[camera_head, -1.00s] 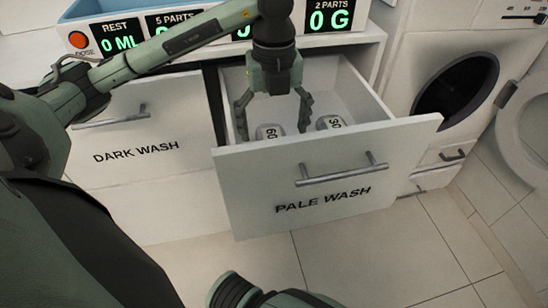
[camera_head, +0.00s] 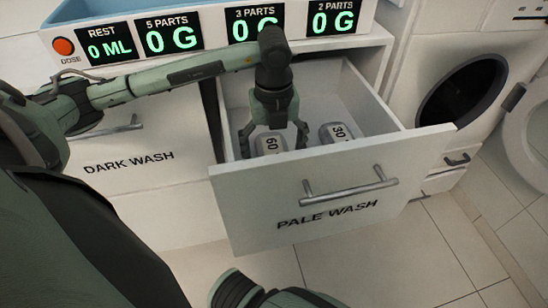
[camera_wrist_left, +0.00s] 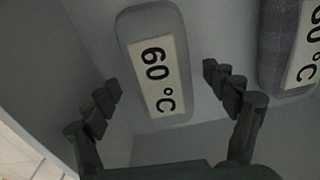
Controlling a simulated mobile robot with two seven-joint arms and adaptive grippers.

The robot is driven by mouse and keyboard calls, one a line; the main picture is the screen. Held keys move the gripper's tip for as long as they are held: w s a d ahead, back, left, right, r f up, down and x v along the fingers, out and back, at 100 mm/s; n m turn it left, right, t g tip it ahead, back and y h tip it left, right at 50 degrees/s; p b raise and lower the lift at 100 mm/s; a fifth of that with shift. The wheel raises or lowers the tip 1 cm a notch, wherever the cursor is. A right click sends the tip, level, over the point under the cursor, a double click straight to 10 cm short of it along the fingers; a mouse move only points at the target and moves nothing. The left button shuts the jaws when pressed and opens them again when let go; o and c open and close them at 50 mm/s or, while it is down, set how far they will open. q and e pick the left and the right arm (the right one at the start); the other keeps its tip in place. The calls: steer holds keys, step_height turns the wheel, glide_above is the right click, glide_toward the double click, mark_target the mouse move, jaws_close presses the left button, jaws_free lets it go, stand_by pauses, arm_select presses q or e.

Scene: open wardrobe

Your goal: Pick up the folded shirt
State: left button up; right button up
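A small grey folded bundle with a pale tag reading 60 (camera_head: 271,146) lies in the open PALE WASH drawer. I take it for the folded shirt. It shows in the middle of the left wrist view (camera_wrist_left: 150,22), its tag reading 60 °C. A second grey bundle with a tag (camera_head: 337,133) lies to its right, cut off by the edge in the left wrist view (camera_wrist_left: 271,45). My left gripper (camera_head: 273,141) points down into the drawer over the first bundle. Its fingers are spread on either side of it and hold nothing. My right gripper is out of view.
The drawer front (camera_head: 312,188) and side walls surround the bundles. A shut DARK WASH drawer (camera_head: 132,182) is at left. A counter unit with green displays (camera_head: 180,37) stands behind. A washing machine with a round opening (camera_head: 460,90) is at right. The tiled floor in front is clear.

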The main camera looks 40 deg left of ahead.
arm_select(q)
steer(key=c, duration=1.2)
steer(key=shift+r, duration=0.15)
